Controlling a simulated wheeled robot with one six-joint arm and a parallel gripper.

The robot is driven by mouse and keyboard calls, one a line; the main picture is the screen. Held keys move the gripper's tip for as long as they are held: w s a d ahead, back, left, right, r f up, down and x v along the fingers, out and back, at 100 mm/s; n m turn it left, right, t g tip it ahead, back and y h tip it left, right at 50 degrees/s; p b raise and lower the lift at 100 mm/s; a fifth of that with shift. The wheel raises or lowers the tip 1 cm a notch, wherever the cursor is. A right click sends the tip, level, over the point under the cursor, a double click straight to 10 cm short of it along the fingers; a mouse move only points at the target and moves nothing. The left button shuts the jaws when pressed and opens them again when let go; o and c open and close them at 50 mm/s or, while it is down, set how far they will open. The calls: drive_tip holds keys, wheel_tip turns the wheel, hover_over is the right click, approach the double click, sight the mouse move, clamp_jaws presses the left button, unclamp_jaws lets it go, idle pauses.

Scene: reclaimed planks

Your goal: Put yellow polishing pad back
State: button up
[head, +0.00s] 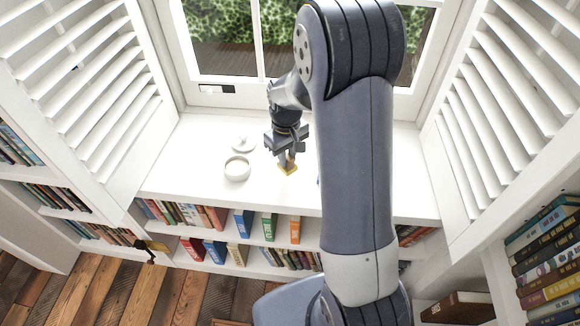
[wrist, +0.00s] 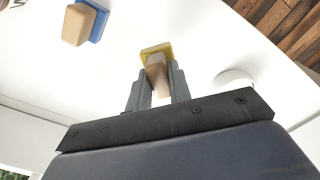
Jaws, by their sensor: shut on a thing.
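The yellow polishing pad (head: 288,169) has a flat yellow base and a tan handle. It is at the white window sill's surface (head: 200,150), and I cannot tell whether it touches or hangs just above. My gripper (head: 285,155) is shut on the handle. In the wrist view, the fingers of my gripper (wrist: 157,80) grip the handle from both sides, with the yellow base (wrist: 155,49) beyond the fingertips. A second pad, with a blue base (wrist: 95,24) and a tan handle, stands apart on the sill; my arm mostly hides it in the head view.
A round, pale open container (head: 237,168) stands left of the pad, with a white round lid-like piece (head: 242,144) behind it. Bookshelves (head: 330,222) run below the sill. Louvred shutters (head: 100,85) flank the window. The sill's left end is clear.

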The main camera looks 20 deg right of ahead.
sight(288, 164)
drive_tip(key=shift+f, duration=1.7)
drive_tip(key=shift+f+b, duration=0.2)
drive_tip(key=shift+b, duration=0.1)
drive_tip(key=o, duration=0.9)
drive_tip(key=shift+r, duration=0.2)
wheel_tip(288, 164, up, 12)
drive_tip(key=shift+f+p, duration=0.1)
drive_tip(key=shift+p, duration=0.7)
